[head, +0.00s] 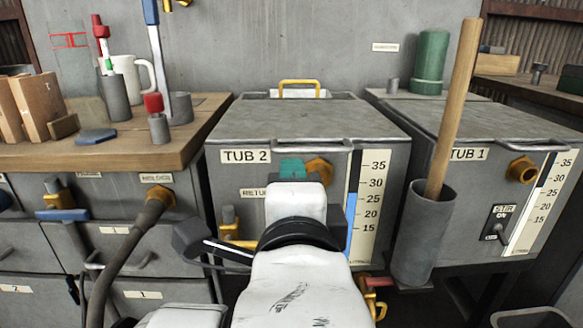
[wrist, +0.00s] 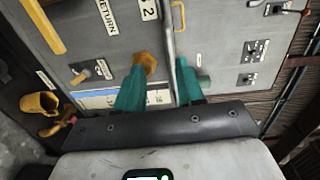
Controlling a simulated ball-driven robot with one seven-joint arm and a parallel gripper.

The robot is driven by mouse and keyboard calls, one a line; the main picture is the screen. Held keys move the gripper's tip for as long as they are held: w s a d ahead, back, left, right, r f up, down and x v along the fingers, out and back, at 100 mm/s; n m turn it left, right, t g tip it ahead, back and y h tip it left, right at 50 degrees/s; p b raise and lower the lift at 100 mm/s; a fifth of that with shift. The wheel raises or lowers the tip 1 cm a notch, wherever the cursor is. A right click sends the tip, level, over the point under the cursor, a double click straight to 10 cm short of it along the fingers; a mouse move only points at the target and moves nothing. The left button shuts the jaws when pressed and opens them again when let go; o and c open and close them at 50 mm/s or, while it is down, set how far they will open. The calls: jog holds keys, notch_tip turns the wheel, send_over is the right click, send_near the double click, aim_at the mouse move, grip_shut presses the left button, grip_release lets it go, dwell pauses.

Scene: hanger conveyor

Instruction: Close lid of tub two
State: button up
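Tub two (head: 234,182) is a grey box labelled TUB 2 in the middle of the head view. Its grey lid (head: 300,115) looks flat on top, with a bar along its front edge and a yellow handle (head: 299,83) at the back. My gripper (head: 292,168) is in front of the tub's upper front face, beside the brass fitting (head: 318,168). In the wrist view, its teal fingers (wrist: 158,85) are apart, with a grey bar (wrist: 168,35) running between them. I cannot tell whether the fingers touch it.
Tub one (head: 525,140) stands at the right. A grey holder (head: 420,230) with a wooden stick (head: 455,95) is between the tubs' fronts. A wooden bench (head: 100,150) at the left carries a mug and several tools. A hose (head: 120,245) hangs below it.

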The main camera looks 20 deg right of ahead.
jog(key=v, duration=0.3)
jog(key=shift+s, duration=0.2)
